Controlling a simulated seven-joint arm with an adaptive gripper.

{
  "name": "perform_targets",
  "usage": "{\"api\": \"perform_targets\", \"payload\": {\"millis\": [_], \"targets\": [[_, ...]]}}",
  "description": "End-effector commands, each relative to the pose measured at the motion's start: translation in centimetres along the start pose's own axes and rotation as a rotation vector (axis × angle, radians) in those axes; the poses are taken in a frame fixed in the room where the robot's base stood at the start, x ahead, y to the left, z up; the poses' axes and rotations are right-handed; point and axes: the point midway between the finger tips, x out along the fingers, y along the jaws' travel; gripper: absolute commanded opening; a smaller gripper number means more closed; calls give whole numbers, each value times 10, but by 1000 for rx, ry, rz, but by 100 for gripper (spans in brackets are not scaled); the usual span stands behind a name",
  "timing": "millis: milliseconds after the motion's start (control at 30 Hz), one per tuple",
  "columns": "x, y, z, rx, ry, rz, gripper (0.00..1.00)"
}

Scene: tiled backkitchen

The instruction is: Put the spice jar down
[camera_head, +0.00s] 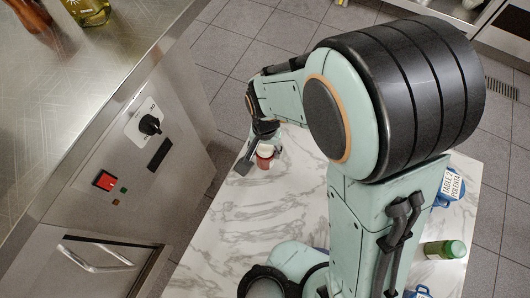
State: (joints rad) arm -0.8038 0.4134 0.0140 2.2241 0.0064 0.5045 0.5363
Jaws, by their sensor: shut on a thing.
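The spice jar (265,161) is small, with a white upper part and a reddish lower part. It is at the far left edge of the white marble top (250,215). My gripper (258,153) is shut on it, and my arm comes in from the right above the marble. The gripper partly hides the jar. The jar is too small in view to tell whether it touches the marble.
A steel appliance (130,165) with a knob and red switch stands at left. At right, a green jar (444,250) and a blue item labelled polenta (451,187) are partly near my arm. Marble in front of the gripper is clear.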

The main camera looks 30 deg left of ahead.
Motion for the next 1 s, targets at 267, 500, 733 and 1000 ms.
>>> {"api": "perform_targets", "payload": {"millis": [267,500,733,1000], "targets": [[-53,0,-1,1,5,-2,4],[-62,7,-4,28,1,0,4],[-75,64,-44,248,5,-2,4],[-132,187,-86,524,7,-1,4]]}}
